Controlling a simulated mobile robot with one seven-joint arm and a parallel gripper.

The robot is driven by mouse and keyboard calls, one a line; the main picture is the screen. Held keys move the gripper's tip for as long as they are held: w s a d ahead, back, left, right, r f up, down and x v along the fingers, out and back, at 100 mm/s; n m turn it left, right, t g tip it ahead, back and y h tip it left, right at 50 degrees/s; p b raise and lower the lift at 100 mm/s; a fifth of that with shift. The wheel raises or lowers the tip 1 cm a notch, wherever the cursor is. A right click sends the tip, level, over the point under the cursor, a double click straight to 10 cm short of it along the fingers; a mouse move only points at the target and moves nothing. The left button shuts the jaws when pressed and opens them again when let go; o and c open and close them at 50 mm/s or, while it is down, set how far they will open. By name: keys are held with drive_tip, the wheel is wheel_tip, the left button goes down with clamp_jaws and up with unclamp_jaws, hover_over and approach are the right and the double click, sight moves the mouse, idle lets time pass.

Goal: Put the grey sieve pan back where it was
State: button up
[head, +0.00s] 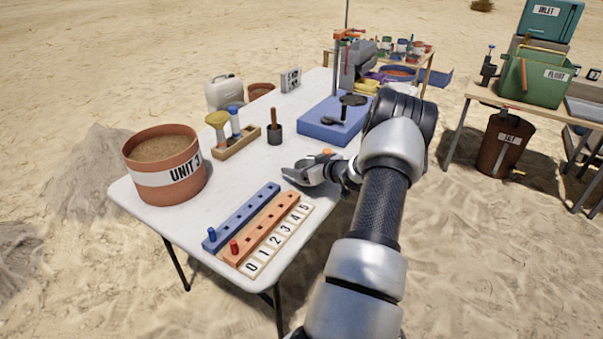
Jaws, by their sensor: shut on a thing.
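My gripper (298,174) is low over the white table, just beyond the far end of the peg racks, pointing left. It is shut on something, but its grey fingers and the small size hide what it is. I cannot clearly make out a grey sieve pan. A dark round plate (353,100) stands above a blue block (318,127) behind my gripper, and a dark spoon-like piece (333,121) is beside it. I cannot tell whether either is part of a sieve.
On the white table (175,222) are the UNIT 3 tub (165,185), a wooden holder (238,145), a dark cup (275,133), a blue peg rack (245,215), an orange peg rack (270,222) and a number strip (282,238). Free tabletop lies between tub and racks.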

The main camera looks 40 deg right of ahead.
drive_tip(key=shift+f, duration=1)
drive_tip(key=shift+f, duration=0.1)
drive_tip(key=o, duration=1.2)
drive_tip(key=shift+s+r, duration=0.2)
drive_tip(key=shift+s, duration=0.1)
drive_tip(key=p+v, duration=0.2)
drive_tip(key=v, duration=0.9)
drive_tip(key=shift+s, duration=0.2)
